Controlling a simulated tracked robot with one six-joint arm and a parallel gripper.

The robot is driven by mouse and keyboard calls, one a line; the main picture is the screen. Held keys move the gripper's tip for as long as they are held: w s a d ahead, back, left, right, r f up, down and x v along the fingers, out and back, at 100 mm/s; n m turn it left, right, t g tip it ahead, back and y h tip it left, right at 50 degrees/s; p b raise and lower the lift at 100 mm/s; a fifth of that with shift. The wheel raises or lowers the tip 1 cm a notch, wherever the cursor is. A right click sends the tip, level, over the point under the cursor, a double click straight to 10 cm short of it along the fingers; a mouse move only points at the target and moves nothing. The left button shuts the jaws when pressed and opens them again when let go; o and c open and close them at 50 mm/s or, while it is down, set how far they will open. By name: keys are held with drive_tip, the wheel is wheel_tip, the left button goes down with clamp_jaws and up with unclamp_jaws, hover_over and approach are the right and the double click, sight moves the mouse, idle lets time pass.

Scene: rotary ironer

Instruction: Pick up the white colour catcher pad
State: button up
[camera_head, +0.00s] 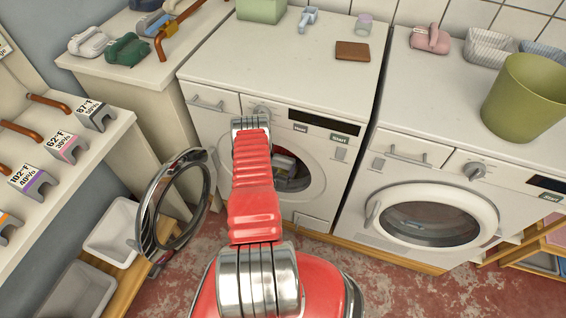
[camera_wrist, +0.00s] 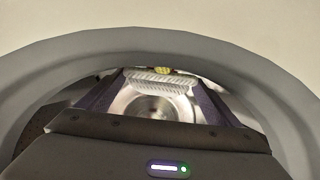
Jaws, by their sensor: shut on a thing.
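A white ridged pad (camera_wrist: 157,80), which looks like the colour catcher pad, spans between the two dark jaws of my gripper (camera_wrist: 158,88) in the wrist view. The jaws are shut on it. My gripper is inside the round door opening (camera_wrist: 85,60) of the left washing machine (camera_head: 215,125), in front of the shiny metal drum (camera_wrist: 150,108). In the head view my red arm hides the gripper and much of the opening. A little white and red shows inside the opening, too small to make out.
The left machine's round door (camera_head: 146,205) stands open to the left. The right machine's door (camera_head: 435,214) is shut. A green bin (camera_head: 525,95) and a brown block (camera_head: 352,51) sit on top. A shelf with tags (camera_head: 90,118) stands at left, above grey tubs (camera_head: 80,290).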

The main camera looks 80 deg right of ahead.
drive_tip(key=c, duration=0.3)
drive_tip(key=shift+r, duration=0.15)
drive_tip(key=shift+a+r, duration=0.1)
drive_tip(key=shift+r, duration=0.1)
wheel_tip(320, 180, up, 11)
drive_tip(key=a, duration=0.6)
drive_tip(key=w+a, duration=0.1)
drive_tip(key=a, duration=0.6)
drive_tip(key=w+a, duration=0.1)
drive_tip(key=a, duration=0.5)
drive_tip(key=shift+a+f, duration=0.1)
drive_tip(key=shift+a, duration=0.25)
